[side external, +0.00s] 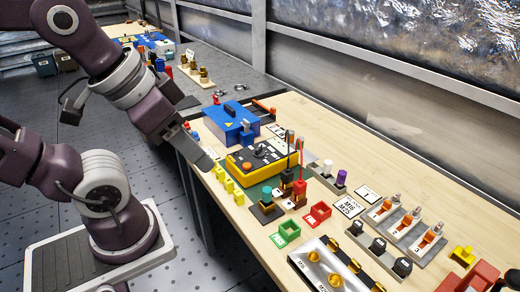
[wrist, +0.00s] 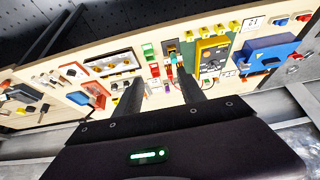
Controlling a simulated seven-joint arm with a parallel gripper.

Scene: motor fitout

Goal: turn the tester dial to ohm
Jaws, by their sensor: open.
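The tester (side external: 240,169) is a yellow box with a dark top face, lying on the bench in front of a blue box. In the wrist view the tester (wrist: 224,45) is right of centre, beyond the fingers. Its dial is a small dark knob on the top face; its setting is too small to read. My gripper (side external: 206,162) is in the air at the bench's near edge, left of the tester in the side view and apart from it. In the wrist view my gripper (wrist: 162,88) shows two spread fingers with nothing held between them.
The blue box (side external: 232,122) stands behind the tester. Yellow blocks (side external: 226,184) line its near side. Red and black probes (side external: 300,186) stand upright to its right, beside a teal-topped part (side external: 267,195). Green (side external: 286,233) and red (side external: 318,214) trays lie farther right.

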